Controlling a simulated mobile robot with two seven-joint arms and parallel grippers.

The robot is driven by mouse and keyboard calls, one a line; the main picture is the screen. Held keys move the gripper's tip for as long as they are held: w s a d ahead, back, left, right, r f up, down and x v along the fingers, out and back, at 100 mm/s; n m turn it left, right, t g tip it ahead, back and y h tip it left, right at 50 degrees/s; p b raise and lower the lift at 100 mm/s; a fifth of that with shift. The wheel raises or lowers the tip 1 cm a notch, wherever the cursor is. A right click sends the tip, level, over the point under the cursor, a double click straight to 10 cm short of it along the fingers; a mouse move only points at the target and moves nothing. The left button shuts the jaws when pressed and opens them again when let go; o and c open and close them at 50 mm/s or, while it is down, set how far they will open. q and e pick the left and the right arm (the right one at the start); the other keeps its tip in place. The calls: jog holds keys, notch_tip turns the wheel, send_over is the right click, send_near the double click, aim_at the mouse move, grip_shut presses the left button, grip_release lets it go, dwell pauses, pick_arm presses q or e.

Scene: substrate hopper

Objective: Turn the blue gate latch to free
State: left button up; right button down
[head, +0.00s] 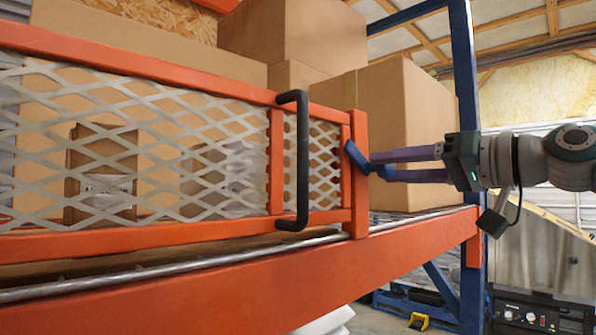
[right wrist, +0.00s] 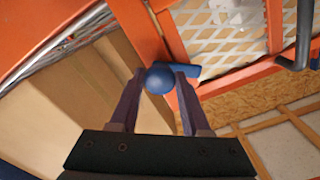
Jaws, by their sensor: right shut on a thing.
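The blue gate latch (head: 357,156) sits on the right end post of the orange mesh gate (head: 360,205). My right gripper (head: 375,165) reaches in from the right and is shut on the latch. In the right wrist view the latch (right wrist: 160,79) shows as a rounded blue knob between the two purple fingertips (right wrist: 160,77), with a blue arm extending right over the orange frame. In the head view the latch slants down to the right. My left gripper is not in view.
A dark vertical handle (head: 302,160) stands out from the gate left of the latch. Cardboard boxes (head: 400,125) stand behind the gate and post. An orange shelf beam (head: 250,290) runs below, and a blue rack upright (head: 465,80) stands behind my right arm.

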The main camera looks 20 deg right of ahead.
jog(key=m, duration=0.3)
jog(key=shift+r, duration=0.1)
jog(key=shift+m+p, duration=1.75)
jog(key=shift+m, duration=2.45)
jog(key=shift+c, duration=2)
grip_release()
